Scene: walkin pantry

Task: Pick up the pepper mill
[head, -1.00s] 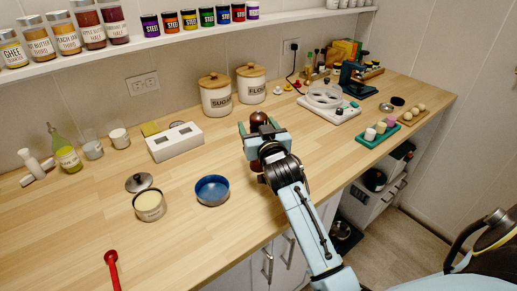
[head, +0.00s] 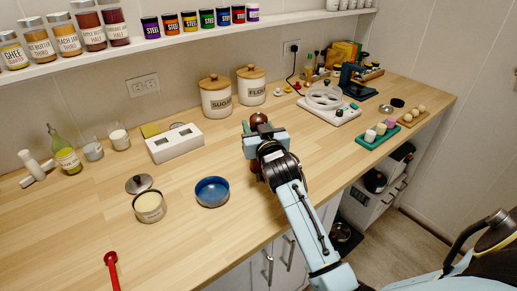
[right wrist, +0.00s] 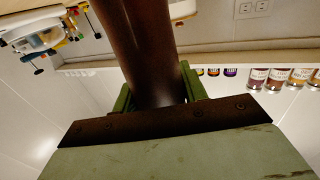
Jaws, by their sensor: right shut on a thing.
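The pepper mill is dark reddish brown. In the head view its rounded top (head: 258,118) shows just beyond my right gripper (head: 262,130), and a little brown shows below the gripper. The gripper hides most of the mill. In the right wrist view the brown mill body (right wrist: 142,45) stands between the two green fingers (right wrist: 157,95), which are shut against its sides. I cannot tell whether its base touches the counter. My left gripper is not in view.
On the wooden counter (head: 90,225), a blue bowl (head: 212,191) and an open tin (head: 149,206) stand left of the gripper. Sugar (head: 216,98) and flour (head: 251,87) canisters stand behind.

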